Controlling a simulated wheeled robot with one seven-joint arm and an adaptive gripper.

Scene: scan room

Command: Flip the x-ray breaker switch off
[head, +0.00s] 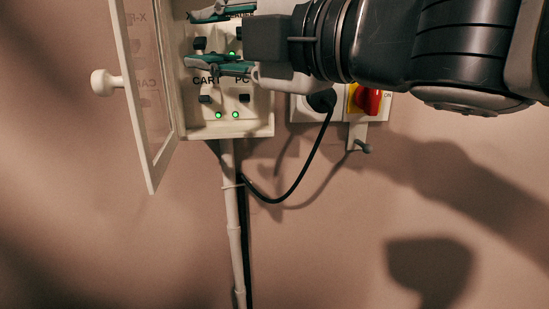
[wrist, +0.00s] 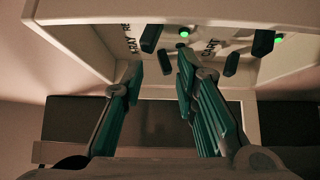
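The breaker box (head: 255,128) is open on the wall. Its upper-left switch, which I take for the x-ray switch (head: 200,43) by the labels in the wrist view, is dark; it also shows in the wrist view (wrist: 160,58). My gripper (head: 190,39) is open, with one teal-padded finger above this switch and one below. In the wrist view the switch shows between the fingertips, with gaps on both sides. I cannot tell whether any finger touches it. A green light beside the upper-right switch is lit; the x-ray light is not visible.
The CART switch (head: 204,99) and PC switch (head: 244,98) sit just below, with green lights lit. The open door (head: 144,100) with its round knob stands out on the left. A red knob (head: 367,101) and a black cable (head: 310,166) are at the right.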

